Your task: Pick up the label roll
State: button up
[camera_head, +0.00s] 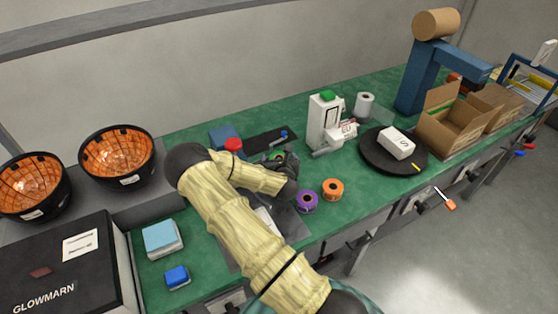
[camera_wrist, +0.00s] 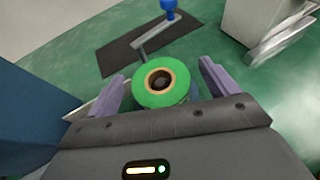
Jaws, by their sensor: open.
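A green roll (camera_wrist: 165,83) with a tan core lies between the two fingers of my gripper (camera_wrist: 162,73) in the wrist view. The fingers are open, with one on each side of the roll. In the head view my gripper (camera_head: 288,168) is low over the green bench, and it mostly hides the green roll (camera_head: 277,156). A purple roll (camera_head: 307,202) and an orange roll (camera_head: 333,189) lie to the right of my gripper. A white roll (camera_head: 364,104) stands farther back, beside the label printer (camera_head: 324,121). I cannot tell by any print which is the label roll.
A dark mat with a blue-knobbed tool (camera_wrist: 168,8) lies beyond the green roll. A blue bin (camera_head: 225,136) and a red-topped item (camera_head: 234,146) are close behind my arm. A black turntable (camera_head: 376,160) with a white box and open cartons (camera_head: 452,127) stand to the right.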

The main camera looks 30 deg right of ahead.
jog(key=shift+w+d+f, duration=0.15)
jog(key=shift+w+f, duration=0.05)
jog(key=shift+w, duration=0.2)
jog(key=shift+c, duration=0.5)
jog(key=c, duration=1)
